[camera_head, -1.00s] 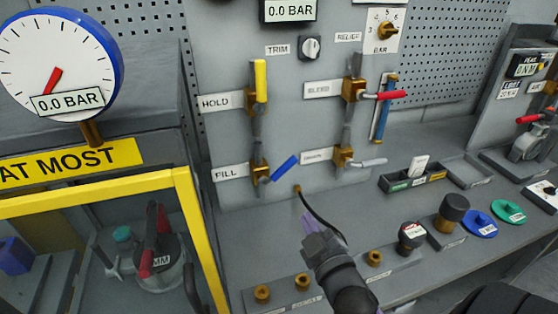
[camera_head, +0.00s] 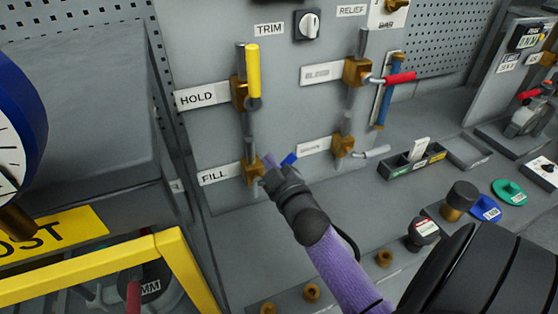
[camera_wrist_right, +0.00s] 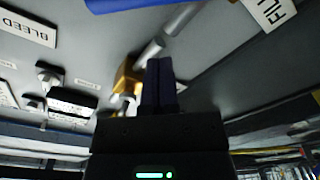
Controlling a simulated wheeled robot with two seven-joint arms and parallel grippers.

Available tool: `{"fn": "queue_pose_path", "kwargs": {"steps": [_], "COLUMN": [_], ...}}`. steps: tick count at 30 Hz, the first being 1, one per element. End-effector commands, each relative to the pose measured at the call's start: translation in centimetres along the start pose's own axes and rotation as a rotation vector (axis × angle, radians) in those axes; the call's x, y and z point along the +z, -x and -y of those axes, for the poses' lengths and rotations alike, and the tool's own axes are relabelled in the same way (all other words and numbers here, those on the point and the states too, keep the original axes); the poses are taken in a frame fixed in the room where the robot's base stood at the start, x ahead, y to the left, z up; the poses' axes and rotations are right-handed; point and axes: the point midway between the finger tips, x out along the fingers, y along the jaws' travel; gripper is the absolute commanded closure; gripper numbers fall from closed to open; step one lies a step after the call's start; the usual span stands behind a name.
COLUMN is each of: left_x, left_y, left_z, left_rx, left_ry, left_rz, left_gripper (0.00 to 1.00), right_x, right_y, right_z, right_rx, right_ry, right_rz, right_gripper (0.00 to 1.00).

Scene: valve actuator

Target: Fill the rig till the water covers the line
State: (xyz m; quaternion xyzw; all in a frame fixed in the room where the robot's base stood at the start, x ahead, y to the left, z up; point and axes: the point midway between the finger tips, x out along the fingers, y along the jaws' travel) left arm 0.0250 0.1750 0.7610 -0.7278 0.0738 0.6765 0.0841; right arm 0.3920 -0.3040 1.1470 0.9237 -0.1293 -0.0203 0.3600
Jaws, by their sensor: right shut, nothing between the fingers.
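The FILL valve (camera_head: 253,171) is a brass body on a grey pipe, beside the FILL label (camera_head: 216,174). Its blue handle (camera_head: 289,159) shows only a short piece behind my right gripper (camera_head: 270,165); the handle also crosses the top of the right wrist view (camera_wrist_right: 130,4). My right gripper is shut and empty, its dark fingers (camera_wrist_right: 158,85) close to the handle; I cannot tell whether they touch it. A tall blue tube (camera_head: 387,92) with brass-coloured edges stands at the right of the panel; no line can be made out on it. My left gripper is not in view.
The yellow HOLD handle (camera_head: 253,70) stands upright above the FILL valve. The red-handled BLEED valve (camera_head: 357,72) and a grey-handled lower valve (camera_head: 343,147) are to the right. A yellow guard frame (camera_head: 75,270) fills the lower left. Several fittings stand on the bench.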

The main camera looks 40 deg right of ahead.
Motion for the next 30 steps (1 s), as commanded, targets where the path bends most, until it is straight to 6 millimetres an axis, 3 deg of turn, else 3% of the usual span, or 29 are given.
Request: {"fn": "queue_pose_path", "kwargs": {"steps": [3, 6, 11, 30], "left_x": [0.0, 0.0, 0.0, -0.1], "left_y": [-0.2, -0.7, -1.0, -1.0], "left_z": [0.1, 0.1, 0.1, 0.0], "left_rx": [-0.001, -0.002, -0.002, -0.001], "left_ry": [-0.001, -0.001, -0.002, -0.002], "left_rz": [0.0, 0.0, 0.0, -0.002], "left_gripper": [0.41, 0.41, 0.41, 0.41], "right_x": [0.0, 2.0, 3.5, 4.2], "right_y": [-2.5, -1.8, -1.2, -1.0], "right_z": [-0.1, 0.2, 0.1, -0.1], "right_rx": [0.002, -0.001, -0.001, 0.003], "right_ry": [0.0, -0.001, -0.001, -0.043], "right_rz": [-0.001, 0.005, 0.002, 0.001], "right_gripper": [1.0, 1.0, 1.0, 1.0]}}
